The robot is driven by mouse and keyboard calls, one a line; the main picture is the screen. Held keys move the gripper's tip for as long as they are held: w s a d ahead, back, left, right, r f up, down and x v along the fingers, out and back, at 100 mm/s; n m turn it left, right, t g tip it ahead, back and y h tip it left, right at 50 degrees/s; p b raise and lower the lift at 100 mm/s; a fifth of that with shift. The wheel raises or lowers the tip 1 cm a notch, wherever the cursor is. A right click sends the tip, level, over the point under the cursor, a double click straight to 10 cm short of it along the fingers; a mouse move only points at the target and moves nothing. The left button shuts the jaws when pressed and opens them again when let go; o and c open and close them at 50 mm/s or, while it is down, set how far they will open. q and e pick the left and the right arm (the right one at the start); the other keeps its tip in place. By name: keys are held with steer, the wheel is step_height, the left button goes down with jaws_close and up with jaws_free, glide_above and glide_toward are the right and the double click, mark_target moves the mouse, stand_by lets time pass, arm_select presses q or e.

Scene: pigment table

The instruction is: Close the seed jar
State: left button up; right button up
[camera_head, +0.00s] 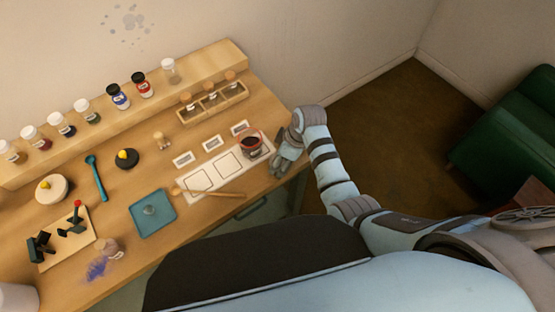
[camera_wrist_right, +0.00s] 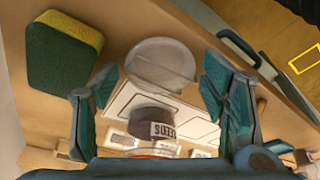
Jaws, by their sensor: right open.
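The seed jar (camera_head: 250,144) stands at the right end of the white marked sheet in the head view, with dark contents and a reddish rim. In the right wrist view, the jar (camera_wrist_right: 152,120) shows dark contents and a SEEDS label. A pale, see-through round piece (camera_wrist_right: 160,62) also shows there; I cannot tell whether it is a separate lid or part of the jar. My right gripper (camera_head: 281,163) is open just right of the jar. In the wrist view, its fingers (camera_wrist_right: 160,88) stand apart with nothing clasped between them. My left gripper is out of view.
A green and yellow sponge (camera_wrist_right: 62,52) is near the right gripper. A teal tray (camera_head: 140,222) and a wooden rack (camera_head: 205,117) are further left and behind. The table's right edge is close to the gripper.

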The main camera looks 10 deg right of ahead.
steer(key=shift+d, duration=0.1)
steer(key=shift+c, duration=0.9)
steer(key=c, duration=0.7)
steer(key=shift+r, duration=0.1)
step_height(320, 180, up, 10)
steer(key=shift+f, duration=0.1)
